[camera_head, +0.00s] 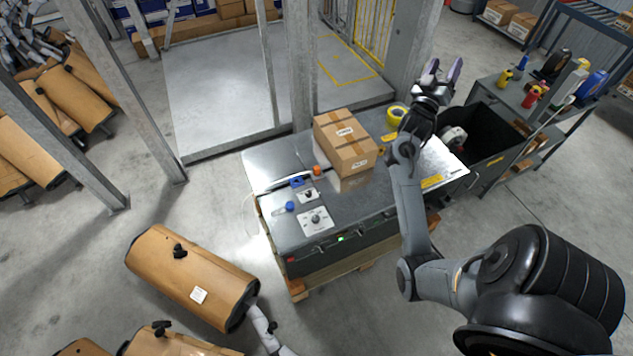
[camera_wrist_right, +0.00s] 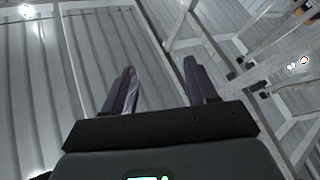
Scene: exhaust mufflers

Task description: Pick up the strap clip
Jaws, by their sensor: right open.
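I cannot tell for sure which thing is the strap clip. A small blue piece (camera_head: 297,181) and a small orange piece (camera_head: 317,170) lie on the grey bench top (camera_head: 350,210), left of the cardboard box. Either is too small to make out. My right gripper (camera_head: 443,70) is raised over the bench's far right end, fingers pointing up and away, well apart from these pieces. In the right wrist view, its two purple fingers (camera_wrist_right: 160,88) are spread with nothing between them. My left gripper does not show.
A cardboard box (camera_head: 345,142) stands mid-bench. A yellow tape roll (camera_head: 397,115) lies near my right wrist. A dark open bin (camera_head: 490,138) adjoins the bench's right end. A steel post (camera_head: 301,70) rises behind. Wrapped mufflers (camera_head: 190,275) lie at lower left.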

